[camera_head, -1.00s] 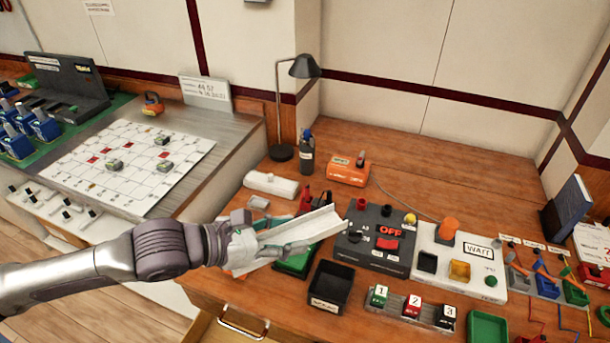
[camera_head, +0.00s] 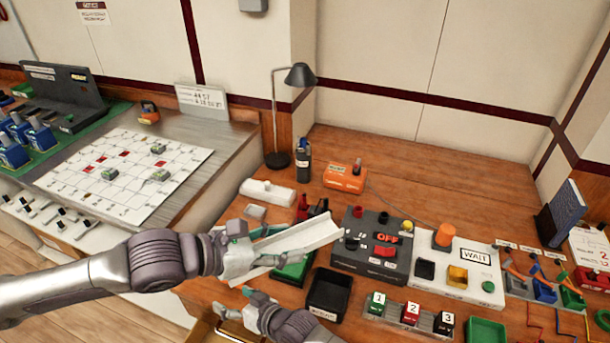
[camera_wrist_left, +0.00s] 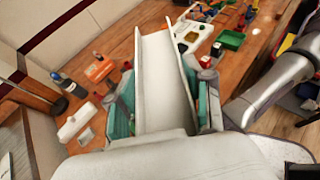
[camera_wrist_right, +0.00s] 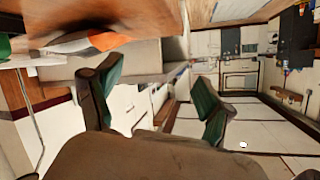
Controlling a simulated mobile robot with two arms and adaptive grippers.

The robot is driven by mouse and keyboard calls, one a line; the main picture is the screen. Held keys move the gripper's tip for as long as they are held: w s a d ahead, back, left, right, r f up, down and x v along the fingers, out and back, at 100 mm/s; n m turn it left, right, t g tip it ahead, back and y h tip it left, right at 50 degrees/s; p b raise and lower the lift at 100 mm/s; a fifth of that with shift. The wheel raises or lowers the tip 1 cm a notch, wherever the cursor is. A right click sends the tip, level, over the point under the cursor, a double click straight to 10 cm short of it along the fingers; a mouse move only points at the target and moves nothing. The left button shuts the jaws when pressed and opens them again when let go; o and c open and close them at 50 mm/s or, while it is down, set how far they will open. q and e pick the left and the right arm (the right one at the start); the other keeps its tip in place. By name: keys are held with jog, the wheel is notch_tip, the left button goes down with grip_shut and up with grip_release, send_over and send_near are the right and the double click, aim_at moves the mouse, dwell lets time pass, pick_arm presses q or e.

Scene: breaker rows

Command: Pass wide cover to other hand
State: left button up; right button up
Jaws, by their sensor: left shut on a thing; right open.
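The wide cover (camera_head: 300,238) is a long white channel with raised sides. My left gripper (camera_head: 258,247) is shut on one end of it and holds it above the desk, its free end pointing right. In the left wrist view the cover (camera_wrist_left: 162,85) runs away between the two green-padded fingers (camera_wrist_left: 165,108). My right gripper (camera_head: 262,302) is just below and in front of the left one, apart from the cover. In the right wrist view its green-padded fingers (camera_wrist_right: 155,100) are spread with nothing between them.
A black open bin (camera_head: 328,294) stands below the cover's free end. A dark panel with an OFF display (camera_head: 370,245) and a white WAIT panel (camera_head: 458,262) lie to the right. A green tray (camera_head: 487,333) is at the front. The desk's back middle (camera_head: 440,190) is clear.

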pick_arm(q)
jog(key=shift+w+d, duration=0.15)
pick_arm(e)
jog(key=w+d+r+n+h, duration=0.1)
jog(key=w+d+r, duration=0.2)
jog(key=w+d, duration=0.25)
jog(key=w+d+r+n+h, duration=0.1)
jog(key=w+d+r, duration=0.3)
jog(key=w, duration=0.3)
jog(key=w+d+r+n, duration=0.2)
jog(key=w+d+r, duration=0.25)
jog(key=r, duration=0.25)
notch_tip(320, 180, up, 26)
jog(key=f+n+g+h, duration=0.1)
jog(key=n+g+h, duration=0.75)
jog(key=n, duration=0.45)
send_over(306, 239)
jog(key=shift+h, duration=0.35)
notch_tip(306, 239, down, 11)
jog(key=shift+f, duration=0.1)
